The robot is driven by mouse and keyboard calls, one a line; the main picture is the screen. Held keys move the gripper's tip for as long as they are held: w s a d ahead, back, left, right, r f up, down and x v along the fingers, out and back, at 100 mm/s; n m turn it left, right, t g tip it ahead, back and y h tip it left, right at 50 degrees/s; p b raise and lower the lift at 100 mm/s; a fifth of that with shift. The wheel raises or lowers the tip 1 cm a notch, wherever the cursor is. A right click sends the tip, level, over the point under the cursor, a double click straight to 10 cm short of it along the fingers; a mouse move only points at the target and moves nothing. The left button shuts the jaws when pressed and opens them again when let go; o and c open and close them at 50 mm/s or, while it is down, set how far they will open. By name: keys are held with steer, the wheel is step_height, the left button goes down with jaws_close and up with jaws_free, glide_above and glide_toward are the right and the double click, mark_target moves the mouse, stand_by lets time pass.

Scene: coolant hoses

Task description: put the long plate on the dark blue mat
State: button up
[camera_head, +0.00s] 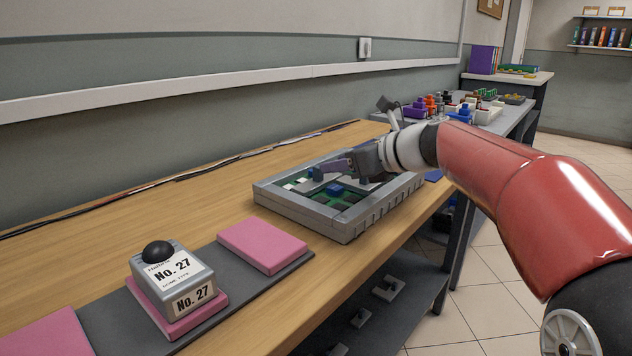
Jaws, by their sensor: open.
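My gripper (340,166) is open and reaches in from the right, low over the grey tray (345,229). The tray holds green boards, blue blocks and pale flat pieces. I cannot tell which of these, if any, is the long plate, and my gripper hides part of the inside. A small patch of blue (434,175) shows on the bench just right of the tray, behind my arm. It may be the dark blue mat, but most of it is hidden.
A grey box labelled No. 27 (172,275) with a black knob stands on a pink pad on a dark grey strip. Another pink pad (262,246) lies near the tray. Cables run along the wall. Coloured parts (432,105) crowd the bench beyond. Bare wood lies left of the tray.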

mark_target(318, 176)
steer(key=x, duration=0.4)
steer(key=shift+s+a+f, duration=0.15)
steer(key=shift+s, duration=0.1)
jaws_close()
